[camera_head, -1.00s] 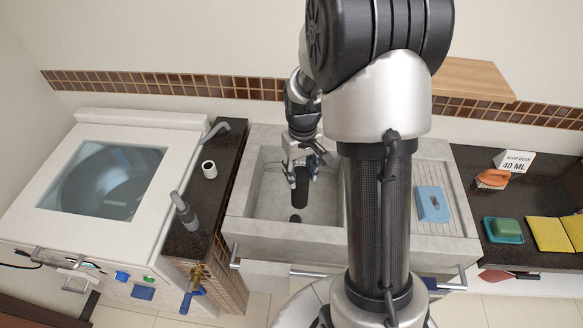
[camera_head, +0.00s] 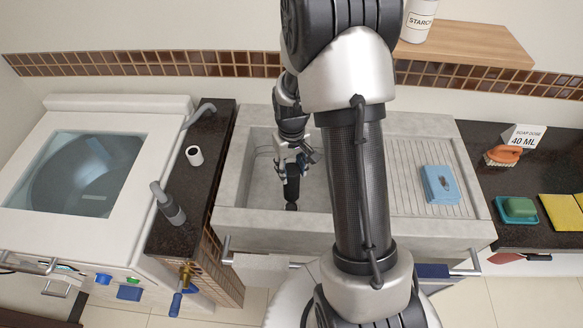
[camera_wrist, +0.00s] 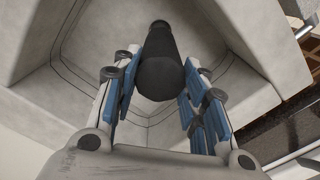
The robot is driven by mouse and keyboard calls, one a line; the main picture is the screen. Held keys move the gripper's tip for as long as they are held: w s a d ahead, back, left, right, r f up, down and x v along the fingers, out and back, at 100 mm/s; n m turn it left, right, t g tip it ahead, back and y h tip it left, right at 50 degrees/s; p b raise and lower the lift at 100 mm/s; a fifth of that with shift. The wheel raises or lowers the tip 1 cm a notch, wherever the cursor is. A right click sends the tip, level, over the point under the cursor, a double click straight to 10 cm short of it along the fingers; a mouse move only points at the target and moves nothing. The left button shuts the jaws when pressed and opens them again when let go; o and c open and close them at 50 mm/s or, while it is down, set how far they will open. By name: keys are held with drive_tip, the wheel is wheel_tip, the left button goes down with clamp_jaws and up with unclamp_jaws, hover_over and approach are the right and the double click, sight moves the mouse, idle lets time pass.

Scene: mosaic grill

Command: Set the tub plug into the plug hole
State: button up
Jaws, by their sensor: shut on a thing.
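The tub plug (camera_head: 291,188) is a long black cylinder held upright or nearly so in the left basin of the stone sink. My gripper (camera_head: 291,165) is shut on its upper part. In the wrist view the plug (camera_wrist: 160,76) stands between the blue-padded fingers of my gripper (camera_wrist: 160,92), and its far end points down at the basin floor. The dark plug hole (camera_head: 291,207) shows just below the plug's lower end in the head view. The plug hides part of the floor there, and I cannot tell whether its end touches the hole.
The sink's stone rim (camera_head: 225,190) surrounds the basin. A wooden shelf (camera_head: 470,45) is above.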

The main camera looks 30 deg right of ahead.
sight(291, 184)
drive_tip(key=shift+f, duration=0.15)
drive_tip(key=shift+f+b, duration=2.1)
drive_tip(key=shift+f, duration=0.65)
drive_tip(key=shift+f+b, duration=0.8)
drive_tip(key=shift+f, duration=0.35)
drive_tip(key=o, duration=1.3)
wheel_tip(291, 184, up, 12)
drive_tip(key=shift+r, duration=0.1)
